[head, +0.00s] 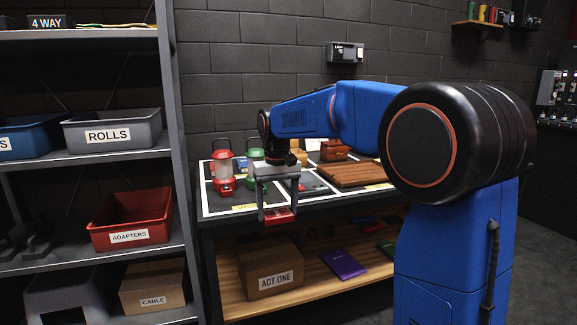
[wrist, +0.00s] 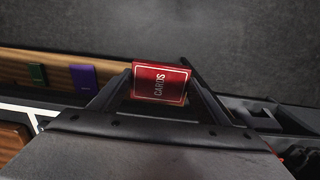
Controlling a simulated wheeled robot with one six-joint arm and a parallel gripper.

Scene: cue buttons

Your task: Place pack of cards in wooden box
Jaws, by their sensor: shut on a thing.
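The red pack of cards (head: 280,217), labelled CARDS in the wrist view (wrist: 160,84), is held between the two fingers of my gripper (head: 278,212). In the head view it hangs in the air at the front edge of the table, with the shelf below. In the wrist view my gripper (wrist: 159,80) is shut on its sides. A small reddish-brown box (head: 334,150), apparently wooden, stands at the back of the table, right of and behind my gripper. I cannot see inside it.
A flat wooden tray (head: 345,175) lies on the table's right. A red lantern (head: 223,170) and a green lantern stand at the left. The lower shelf holds a carton marked ACT ONE (head: 270,270) and a purple item (head: 344,264). A storage rack (head: 172,150) stands at left.

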